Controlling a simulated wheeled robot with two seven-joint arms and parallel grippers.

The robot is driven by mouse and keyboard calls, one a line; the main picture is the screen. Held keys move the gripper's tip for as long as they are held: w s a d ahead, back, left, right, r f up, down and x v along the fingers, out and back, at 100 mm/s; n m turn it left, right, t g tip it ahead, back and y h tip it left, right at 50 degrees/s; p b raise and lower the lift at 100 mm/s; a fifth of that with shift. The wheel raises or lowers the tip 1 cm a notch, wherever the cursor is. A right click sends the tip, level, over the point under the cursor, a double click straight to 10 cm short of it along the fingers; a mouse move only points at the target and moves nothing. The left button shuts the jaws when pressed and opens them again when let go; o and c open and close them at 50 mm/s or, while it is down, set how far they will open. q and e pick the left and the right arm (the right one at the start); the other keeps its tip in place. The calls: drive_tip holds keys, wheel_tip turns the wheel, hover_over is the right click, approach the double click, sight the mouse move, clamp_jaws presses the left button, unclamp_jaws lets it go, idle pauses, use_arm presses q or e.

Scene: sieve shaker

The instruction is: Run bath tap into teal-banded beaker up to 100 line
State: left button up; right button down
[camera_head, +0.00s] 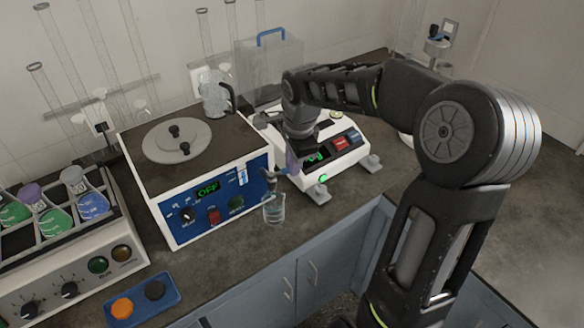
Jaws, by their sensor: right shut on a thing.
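The water bath (225,158) is a white box with a blue front panel and a display reading OFF. Its small bath tap (270,174) sticks out at the right end of the panel. The clear teal-banded beaker (274,209) is upright just below the tap; its level and lines are too small to read. My right gripper (291,167) points down from above, beside the tap and above the beaker. It is shut on what appears to be the tap's handle, partly hidden by the fingers. My left gripper is not in view.
A white balance (345,157) with a green display stands close behind my right gripper. A glass jug (214,97) is on the bath's back corner. A flask shaker (75,262) and a blue tray (143,300) are left. The bench front edge is close to the beaker.

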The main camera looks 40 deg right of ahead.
drive_tip(key=c, duration=1.4)
unclamp_jaws()
drive_tip(key=shift+s+a+r+b, duration=0.15)
drive_tip(key=shift+s+r, duration=0.1)
drive_tip(key=shift+r, duration=1.05)
drive_tip(key=shift+s+d+r+b, duration=0.15)
drive_tip(key=shift+s+r, duration=0.1)
drive_tip(key=shift+r, duration=1)
drive_tip(key=shift+s+a+r+b, duration=0.15)
drive_tip(key=shift+s+r, duration=0.1)
drive_tip(key=shift+r, duration=1.05)
